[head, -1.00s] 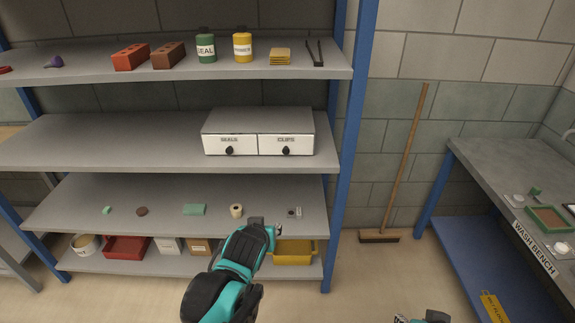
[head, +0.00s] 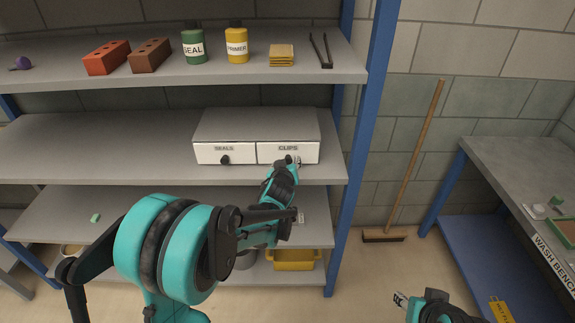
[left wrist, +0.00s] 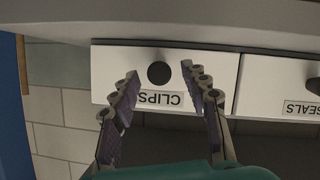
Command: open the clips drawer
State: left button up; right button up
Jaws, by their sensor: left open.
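The clips drawer (head: 303,153) is the right white front of a grey two-drawer cabinet on the middle shelf; it looks shut. In the left wrist view the same clips drawer (left wrist: 112,72) appears upside down with its round black knob (left wrist: 159,73). My left gripper (head: 288,163) is in front of the drawer. In the left wrist view its fingers are open, one on each side of the knob, with nothing gripped; contact cannot be told. In the head view the gripper mostly hides the knob. My right gripper (head: 400,300) is low at the bottom right, its jaws unclear.
The seals drawer (head: 226,153) with its own knob is directly left. The shelf above holds bricks, a green can (head: 193,47), a yellow can (head: 237,45) and tongs. A blue post (head: 365,130) stands right of the cabinet. A broom (head: 415,165) leans on the wall.

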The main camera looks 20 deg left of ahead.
pick_arm(q)
jog(key=shift+w+f, duration=0.1)
jog(key=shift+w, duration=0.35)
jog(key=shift+a, duration=0.1)
grip_shut()
jog(key=shift+s, duration=0.15)
jog(key=s+d, duration=0.2)
jog(key=s, duration=0.6)
jog(key=s+d, duration=0.2)
jog(key=s, duration=0.5)
jog(key=shift+s+d+p, duration=0.35)
jog(key=shift+s, duration=0.05)
grip_release()
